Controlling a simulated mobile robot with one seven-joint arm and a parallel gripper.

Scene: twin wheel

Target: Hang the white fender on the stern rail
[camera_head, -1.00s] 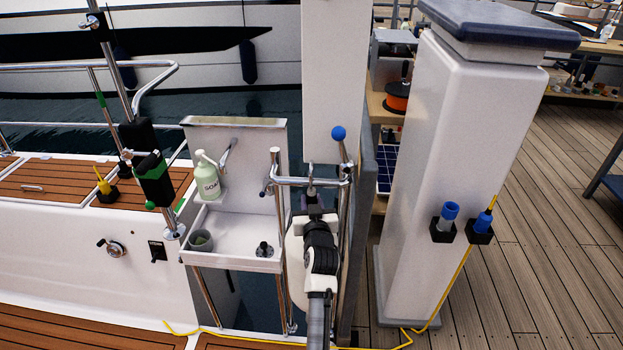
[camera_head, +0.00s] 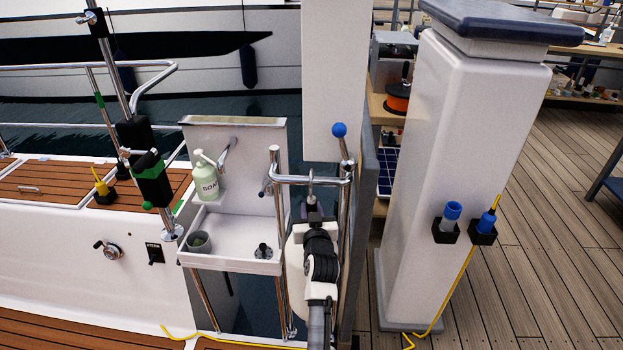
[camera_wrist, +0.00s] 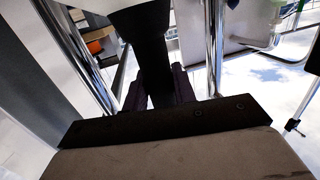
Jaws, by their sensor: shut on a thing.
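The white fender (camera_head: 296,275) hangs upright below the chrome stern rail (camera_head: 290,180), partly hidden behind my arm in the head view. A grey hook (camera_head: 311,182) at its top reaches the height of the rail's crossbar; I cannot tell whether it bears on the bar. My gripper (camera_head: 313,211) is shut on the fender's upper part, just under the crossbar. In the wrist view my gripper (camera_wrist: 158,92) has its fingers on either side of a dark neck (camera_wrist: 152,55).
A white sink stand (camera_head: 232,250) with a soap bottle (camera_head: 205,178) is left of the rail. A blue-knobbed post (camera_head: 339,130) and a white pedestal (camera_head: 450,150) stand to the right. A yellow cable (camera_head: 445,300) runs down the pedestal to the deck.

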